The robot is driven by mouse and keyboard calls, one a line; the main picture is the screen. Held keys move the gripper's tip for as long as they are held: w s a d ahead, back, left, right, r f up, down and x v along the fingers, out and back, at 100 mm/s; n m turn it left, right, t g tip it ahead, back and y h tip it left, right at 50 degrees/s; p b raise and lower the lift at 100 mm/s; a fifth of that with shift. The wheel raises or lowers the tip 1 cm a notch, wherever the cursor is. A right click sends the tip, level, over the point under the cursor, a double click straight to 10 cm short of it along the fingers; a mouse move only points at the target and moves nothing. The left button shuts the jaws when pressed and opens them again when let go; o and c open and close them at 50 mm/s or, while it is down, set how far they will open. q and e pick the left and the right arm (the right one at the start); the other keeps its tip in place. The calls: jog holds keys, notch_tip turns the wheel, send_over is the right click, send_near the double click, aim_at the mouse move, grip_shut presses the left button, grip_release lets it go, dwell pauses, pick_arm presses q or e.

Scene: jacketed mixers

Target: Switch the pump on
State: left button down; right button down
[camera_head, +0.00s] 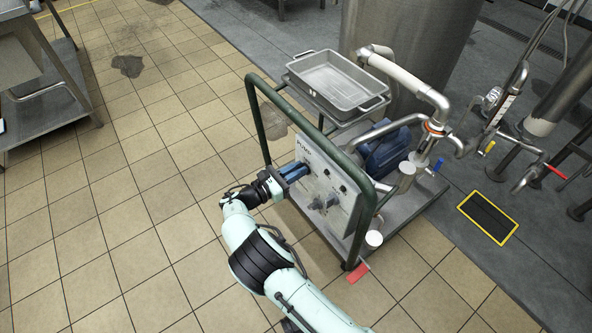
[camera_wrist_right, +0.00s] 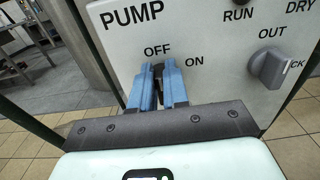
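The pump's control panel (camera_head: 325,190) is a pale plate on the cart, marked PUMP, and it also fills much of the right wrist view (camera_wrist_right: 215,60). A dark pump switch (camera_wrist_right: 157,72) shows between the OFF and ON labels. My right gripper (camera_head: 296,172) is at the panel's upper left. Its blue fingers (camera_wrist_right: 160,82) stand on either side of the switch, close against it, and look shut on it. The fingers hide most of the switch, so I cannot tell its setting. My left gripper is not in view.
A grey selector knob (camera_wrist_right: 270,67) sits on the panel right of the switch, below OUT. The cart's green rail (camera_head: 254,110) frames the panel. A blue motor (camera_head: 388,150), pipes (camera_head: 405,78) and a grey tray (camera_head: 335,82) lie behind.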

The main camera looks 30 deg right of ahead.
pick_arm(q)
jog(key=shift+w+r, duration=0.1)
pick_arm(e)
jog(key=m, duration=0.2)
jog(key=m+p, duration=0.1)
jog(key=m, duration=0.2)
jog(key=s+m, duration=0.1)
jog(key=m, duration=0.1)
jog(key=shift+s+f+m+p, duration=0.1)
jog(key=shift+f+m+p, duration=0.15)
jog(key=shift+m+p, duration=0.15)
jog(key=m, duration=0.3)
jog(key=shift+s+f, duration=0.2)
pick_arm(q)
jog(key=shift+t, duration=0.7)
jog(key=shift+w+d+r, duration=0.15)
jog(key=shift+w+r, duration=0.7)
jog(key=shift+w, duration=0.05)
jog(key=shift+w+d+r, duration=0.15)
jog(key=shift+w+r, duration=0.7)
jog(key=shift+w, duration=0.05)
pick_arm(e)
jog(key=shift+f+m, duration=0.2)
jog(key=shift+m, duration=1.3)
jog(key=c, duration=1.1)
grip_release()
